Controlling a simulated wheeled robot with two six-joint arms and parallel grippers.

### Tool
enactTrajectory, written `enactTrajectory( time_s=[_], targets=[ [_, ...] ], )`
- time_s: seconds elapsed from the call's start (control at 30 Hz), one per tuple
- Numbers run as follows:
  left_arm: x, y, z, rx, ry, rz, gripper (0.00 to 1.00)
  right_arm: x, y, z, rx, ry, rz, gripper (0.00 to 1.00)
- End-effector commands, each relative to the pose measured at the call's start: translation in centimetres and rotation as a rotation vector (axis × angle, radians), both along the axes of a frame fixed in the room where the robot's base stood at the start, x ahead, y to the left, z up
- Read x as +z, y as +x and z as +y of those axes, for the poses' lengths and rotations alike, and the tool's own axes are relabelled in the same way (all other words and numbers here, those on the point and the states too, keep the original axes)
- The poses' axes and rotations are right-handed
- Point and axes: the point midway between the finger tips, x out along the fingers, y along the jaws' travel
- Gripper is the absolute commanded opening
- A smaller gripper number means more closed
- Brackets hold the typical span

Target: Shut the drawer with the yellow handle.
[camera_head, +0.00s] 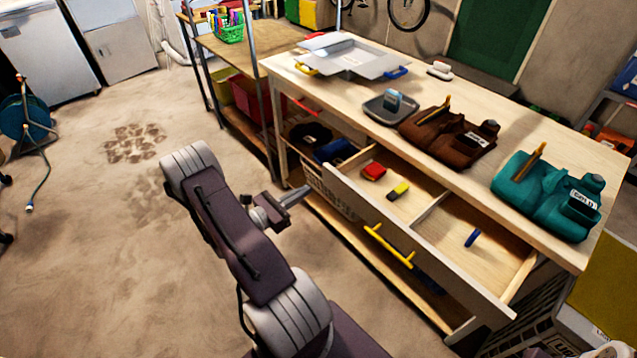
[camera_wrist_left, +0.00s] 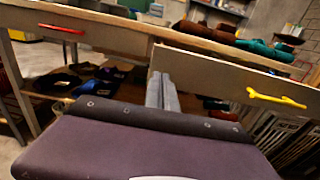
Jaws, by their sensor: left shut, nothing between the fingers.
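The drawer with the yellow handle stands pulled out from the workbench, and its front panel (camera_head: 432,245) faces me. Its yellow handle (camera_head: 388,246) is on that front; it also shows at the right of the left wrist view (camera_wrist_left: 276,97). Inside lie a red block (camera_head: 373,171), a yellow block (camera_head: 398,190) and a small blue item (camera_head: 472,238). My left gripper (camera_head: 303,192) is shut and empty, just left of the drawer front's left end. In the left wrist view its fingers (camera_wrist_left: 162,88) point toward the drawer's left end; whether they touch it I cannot tell. My right gripper does not show.
A shut drawer with a red handle (camera_head: 308,106) is left of the open one. The workbench top (camera_head: 345,95) holds a grey metal tray, a small grey dish, and brown and teal tool bags. A lower shelf holds baskets. Open floor (camera_head: 90,240) lies to the left.

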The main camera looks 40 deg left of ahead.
Motion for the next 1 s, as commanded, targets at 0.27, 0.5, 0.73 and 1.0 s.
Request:
enactTrajectory(
  time_s=[0.27, 0.5, 0.73, 1.0],
  targets=[
    [0.0, 4.9, -0.5, -0.004, 0.0, -0.001, 0.0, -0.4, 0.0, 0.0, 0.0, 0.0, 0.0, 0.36],
    [0.0, 6.2, -0.5, 0.0, 0.001, -0.001, 0.0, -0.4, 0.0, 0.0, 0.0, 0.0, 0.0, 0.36],
    [0.0, 6.2, -0.5, 0.0, 0.001, -0.001, 0.0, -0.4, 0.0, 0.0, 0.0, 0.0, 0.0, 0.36],
    [0.1, 6.9, -0.6, -0.002, 0.001, -0.001, 0.0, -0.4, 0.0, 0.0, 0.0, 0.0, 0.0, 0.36]
  ],
)
